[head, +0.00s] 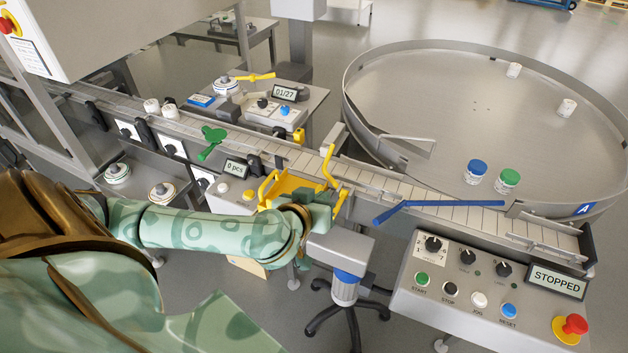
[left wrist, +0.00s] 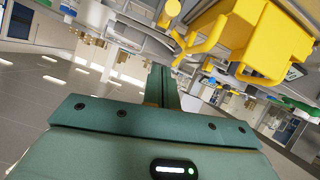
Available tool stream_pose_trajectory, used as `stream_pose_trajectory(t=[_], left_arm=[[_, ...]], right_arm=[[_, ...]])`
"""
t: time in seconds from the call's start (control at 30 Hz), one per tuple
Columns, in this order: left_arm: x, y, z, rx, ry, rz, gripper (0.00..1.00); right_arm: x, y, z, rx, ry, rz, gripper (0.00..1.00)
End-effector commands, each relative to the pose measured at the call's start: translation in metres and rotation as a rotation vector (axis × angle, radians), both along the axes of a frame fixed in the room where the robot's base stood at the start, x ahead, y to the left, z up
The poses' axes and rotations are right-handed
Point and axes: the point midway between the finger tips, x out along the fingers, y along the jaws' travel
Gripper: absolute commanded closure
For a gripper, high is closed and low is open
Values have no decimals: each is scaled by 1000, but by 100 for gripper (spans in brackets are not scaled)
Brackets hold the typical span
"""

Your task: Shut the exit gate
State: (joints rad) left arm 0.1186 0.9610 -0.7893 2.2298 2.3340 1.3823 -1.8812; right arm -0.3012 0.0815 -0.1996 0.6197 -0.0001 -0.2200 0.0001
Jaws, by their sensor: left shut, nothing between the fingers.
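No gate is labelled as exit, so I cannot tell for certain which part it is. On the conveyor (head: 365,180) a yellow lever (head: 328,165) stands upright beside a yellow guard (head: 285,187). Further right, a long blue arm (head: 450,203) lies slantwise across the belt. A green lever (head: 212,137) sits upstream on the left. My left gripper (head: 325,208) is at the belt's near side, right of the yellow guard and left of the blue arm's end. In the left wrist view its fingers (left wrist: 160,85) are shut and empty, with a yellow bracket (left wrist: 255,35) to their upper right.
A large round table (head: 420,85) behind the belt carries blue-capped (head: 477,171) and green-capped (head: 507,180) jars and two white ones. A control panel (head: 490,295) reading STOPPED stands front right. A stool (head: 345,285) stands below the belt.

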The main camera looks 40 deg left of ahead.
Motion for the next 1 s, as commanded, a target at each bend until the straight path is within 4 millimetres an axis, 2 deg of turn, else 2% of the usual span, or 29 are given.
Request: stream_pose_trajectory(t=[0.03, 0.2, 0.3, 0.43, 1.0], left_arm=[[10, 2, -8, 0, -1, 2, 100], [41, 7, -23, -1, 0, 1, 100], [34, 2, -41, -2, 6, 0, 100], [32, -1, -53, -2, 4, 1, 100], [30, -2, -62, 7, -22, 3, 100]], right_arm=[[-1, 1, -6, 1, 1, 0, 64], [-2, 3, -16, 4, 5, -1, 64], [-2, 3, -22, 4, 7, -1, 64], [-3, 3, -26, 4, 8, -1, 64], [-3, 3, -29, 3, 9, -1, 64]])
